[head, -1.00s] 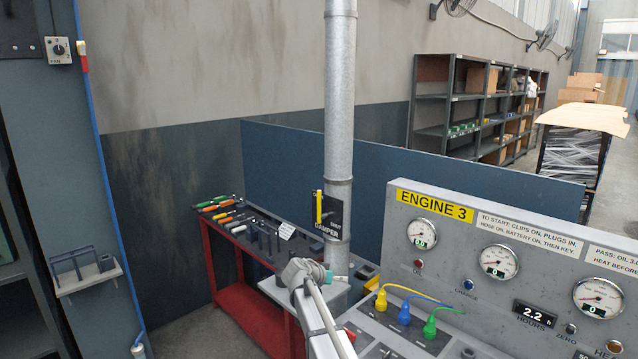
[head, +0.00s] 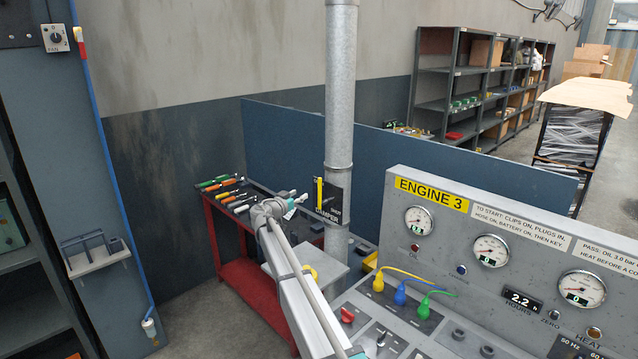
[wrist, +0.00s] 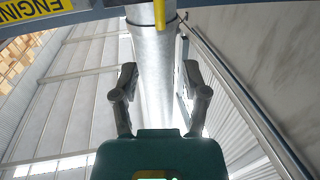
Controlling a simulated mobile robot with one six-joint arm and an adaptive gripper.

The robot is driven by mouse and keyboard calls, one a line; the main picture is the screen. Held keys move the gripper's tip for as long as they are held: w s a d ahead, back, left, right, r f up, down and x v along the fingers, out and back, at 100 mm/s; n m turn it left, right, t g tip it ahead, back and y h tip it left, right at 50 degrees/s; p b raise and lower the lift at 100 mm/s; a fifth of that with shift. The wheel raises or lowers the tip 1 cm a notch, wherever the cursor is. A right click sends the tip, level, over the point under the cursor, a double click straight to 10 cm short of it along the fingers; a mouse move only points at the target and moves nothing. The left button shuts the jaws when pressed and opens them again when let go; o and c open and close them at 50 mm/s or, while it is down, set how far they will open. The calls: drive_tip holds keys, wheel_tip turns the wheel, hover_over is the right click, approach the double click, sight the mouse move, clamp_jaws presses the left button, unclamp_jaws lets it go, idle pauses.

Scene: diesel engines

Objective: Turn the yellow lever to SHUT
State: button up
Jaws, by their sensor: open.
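The yellow lever (head: 319,193) stands upright on a dark plate (head: 334,202) marked DAMPER, fixed to the grey pipe (head: 340,120). The word SHUT is at the plate's right; the lever is not turned toward it. My gripper (head: 298,199) is just left of the lever and apart from it in the head view. Its fingers are hard to make out there. In the wrist view my gripper (wrist: 158,78) has its two fingers wide apart with nothing between them in contact. The yellow lever (wrist: 160,14) shows at the top edge of that view, in front of the pipe.
The ENGINE 3 panel (head: 480,225) with gauges stands at the right. Yellow, blue and green plugs (head: 400,295) sit in front of it. A red bench (head: 240,270) with tools (head: 222,185) is at the left. A blue partition (head: 270,150) runs behind the pipe.

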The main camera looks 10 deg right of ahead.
sight(319, 183)
drive_tip(key=shift+w+d, duration=0.1)
drive_tip(key=shift+w, duration=0.05)
drive_tip(key=x, duration=1.3)
drive_tip(key=shift+w+d, duration=0.2)
clamp_jaws()
drive_tip(key=shift+a, duration=0.4)
drive_tip(key=shift+d, duration=0.3)
drive_tip(key=shift+s+a, duration=0.1)
drive_tip(key=shift+a, duration=0.05)
